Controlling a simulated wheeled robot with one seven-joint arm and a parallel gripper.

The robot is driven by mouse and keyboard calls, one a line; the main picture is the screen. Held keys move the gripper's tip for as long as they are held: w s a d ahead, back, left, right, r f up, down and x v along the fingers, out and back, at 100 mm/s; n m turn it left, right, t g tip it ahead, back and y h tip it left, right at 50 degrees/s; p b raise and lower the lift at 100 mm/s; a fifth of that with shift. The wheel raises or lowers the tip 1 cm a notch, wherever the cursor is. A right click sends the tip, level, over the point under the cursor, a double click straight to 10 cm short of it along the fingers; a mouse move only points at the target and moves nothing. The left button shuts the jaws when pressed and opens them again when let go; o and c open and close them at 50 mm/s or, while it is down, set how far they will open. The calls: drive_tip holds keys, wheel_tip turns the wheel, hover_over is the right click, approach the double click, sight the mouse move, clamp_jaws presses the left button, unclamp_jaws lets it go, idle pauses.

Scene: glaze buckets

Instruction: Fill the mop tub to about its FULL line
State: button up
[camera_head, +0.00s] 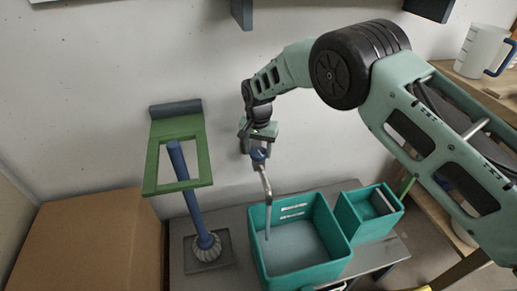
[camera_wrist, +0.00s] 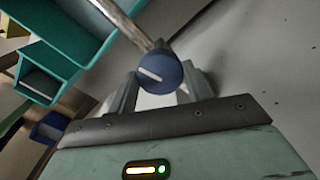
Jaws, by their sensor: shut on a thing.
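The large teal tub (camera_head: 341,245) stands on the grey bench under the metal tap (camera_head: 265,183). Pale marks (camera_head: 293,210) show on its inner back wall; their lettering is too small to read. A grey-blue surface like water covers its inside, below the marks. A thin pale line runs from the spout down into the tub, like a stream. My gripper (camera_head: 258,140) is shut on the blue tap knob (camera_wrist: 160,74). In the wrist view the knob, with a white bar on its face, sits between the two fingers. The tub's teal wall shows there too (camera_wrist: 85,62).
A smaller teal tub (camera_head: 379,225) stands close to the right. A blue-handled mop (camera_head: 186,185) leans at a green frame (camera_head: 152,165) on the left, its head on a grey mat (camera_head: 222,262). A brown box (camera_head: 85,240) fills the lower left. A measuring jug (camera_head: 482,50) sits on a shelf.

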sight(258, 151)
drive_tip(key=o, duration=1)
drive_tip(key=shift+r, duration=0.1)
wheel_tip(258, 151, up, 12)
drive_tip(key=shift+f, duration=0.1)
